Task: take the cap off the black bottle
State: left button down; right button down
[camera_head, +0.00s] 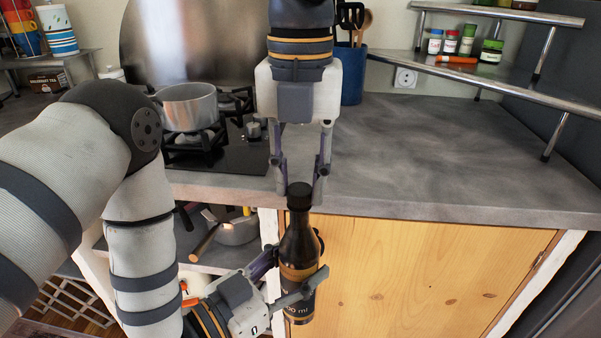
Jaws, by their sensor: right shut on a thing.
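The black bottle (298,245) is upright or nearly so in front of the counter's edge, with a gold band and printing low on its body. Its black cap (300,190) is at the top of the neck. My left gripper (291,275) comes from the lower left and is shut on the bottle's body, one finger on each side. My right gripper (300,188) points down from above and is shut on the cap, its two fingers left and right of it. I see no gap between cap and neck.
The grey counter (440,160) is clear at the right. A pot (189,106) stands on the stove (225,153) at the left. A blue utensil holder (352,78) stands behind my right gripper. A wooden cabinet door (420,270) is below the counter.

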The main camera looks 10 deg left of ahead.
jog(key=shift+r, duration=0.25)
jog(key=shift+r, duration=0.9)
